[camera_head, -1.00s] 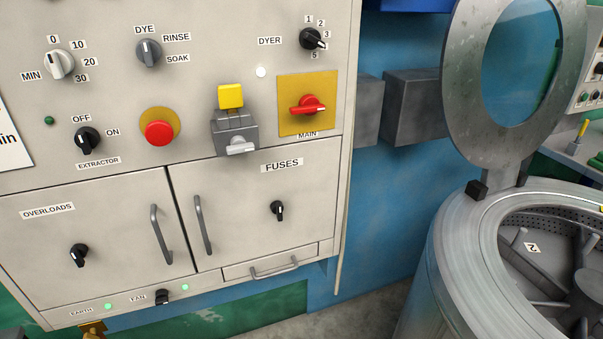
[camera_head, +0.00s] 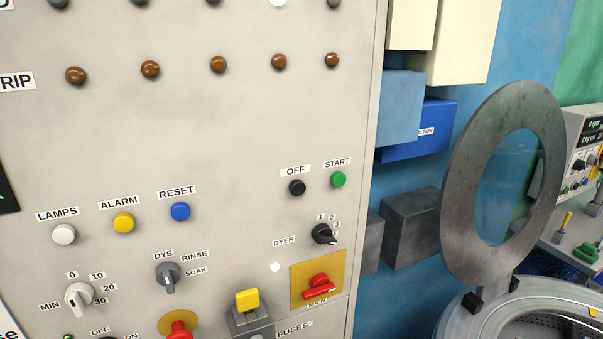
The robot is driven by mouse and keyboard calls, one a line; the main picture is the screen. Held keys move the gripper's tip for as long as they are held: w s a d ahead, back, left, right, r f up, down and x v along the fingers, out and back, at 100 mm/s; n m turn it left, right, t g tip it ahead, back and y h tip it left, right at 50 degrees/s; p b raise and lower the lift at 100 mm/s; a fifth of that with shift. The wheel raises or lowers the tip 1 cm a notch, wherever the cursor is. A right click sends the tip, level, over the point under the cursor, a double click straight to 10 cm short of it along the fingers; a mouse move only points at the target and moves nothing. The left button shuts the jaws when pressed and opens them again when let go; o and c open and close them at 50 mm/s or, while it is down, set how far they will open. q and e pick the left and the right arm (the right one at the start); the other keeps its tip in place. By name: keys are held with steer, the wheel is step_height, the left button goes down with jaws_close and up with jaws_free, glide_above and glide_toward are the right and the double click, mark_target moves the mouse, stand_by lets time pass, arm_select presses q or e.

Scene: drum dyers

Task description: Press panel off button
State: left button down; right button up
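The panel's off button (camera_head: 297,188) is a small round black button under an "OFF" label, on the right side of the grey control panel (camera_head: 200,130). It sits just left of the green start button (camera_head: 339,179). Nothing covers it. Whether it is pressed in cannot be told. Neither of my grippers shows in the head view.
Nearby on the panel are the black dyer knob (camera_head: 323,234), red main switch (camera_head: 319,287), blue reset button (camera_head: 180,211), yellow alarm button (camera_head: 124,223) and white lamps button (camera_head: 64,234). A drum with a raised round lid (camera_head: 460,190) stands to the right.

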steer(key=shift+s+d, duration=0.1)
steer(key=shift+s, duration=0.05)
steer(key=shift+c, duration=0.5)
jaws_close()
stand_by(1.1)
